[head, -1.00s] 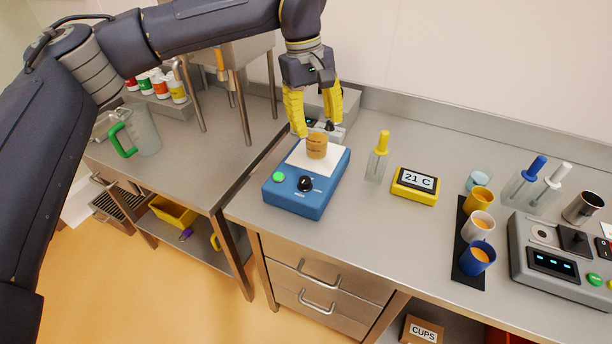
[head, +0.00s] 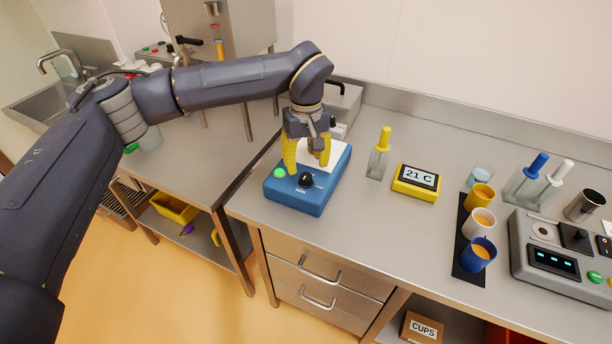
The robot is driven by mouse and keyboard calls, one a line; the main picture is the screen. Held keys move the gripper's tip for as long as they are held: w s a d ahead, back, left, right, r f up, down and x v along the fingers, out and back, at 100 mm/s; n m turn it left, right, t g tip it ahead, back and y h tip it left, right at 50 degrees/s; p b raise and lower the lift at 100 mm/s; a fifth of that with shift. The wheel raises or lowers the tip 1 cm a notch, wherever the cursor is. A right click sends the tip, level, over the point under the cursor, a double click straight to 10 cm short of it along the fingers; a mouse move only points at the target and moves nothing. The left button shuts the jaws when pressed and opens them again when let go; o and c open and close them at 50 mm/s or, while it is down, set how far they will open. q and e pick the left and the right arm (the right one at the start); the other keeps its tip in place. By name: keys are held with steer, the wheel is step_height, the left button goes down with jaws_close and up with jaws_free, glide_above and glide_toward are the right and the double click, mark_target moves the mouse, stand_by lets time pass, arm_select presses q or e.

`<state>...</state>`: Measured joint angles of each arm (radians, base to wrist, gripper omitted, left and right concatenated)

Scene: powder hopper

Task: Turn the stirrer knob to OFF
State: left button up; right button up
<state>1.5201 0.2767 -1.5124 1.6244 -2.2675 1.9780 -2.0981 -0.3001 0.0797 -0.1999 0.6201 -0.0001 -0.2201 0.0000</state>
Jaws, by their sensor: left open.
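The blue stirrer (head: 315,201) stands on the steel bench with a white top plate. Its black knob (head: 306,180) is on the sloping front, beside a lit green button (head: 279,173). The pointer and the small lettering by the knob are too small to read. My left gripper (head: 307,168) points down just behind and above the knob. Its yellow fingers are open, one on each side, and appear apart from the knob. My right gripper is out of view.
A yellow-handled tool in a clear holder (head: 378,162) and a yellow display reading 21 C (head: 416,182) stand right of the stirrer. Several cups sit on a black mat (head: 465,262). A grey control box (head: 560,262) is far right.

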mark_target(306, 176)
arm_select(q)
steer(key=shift+f, duration=2.75)
jaws_close()
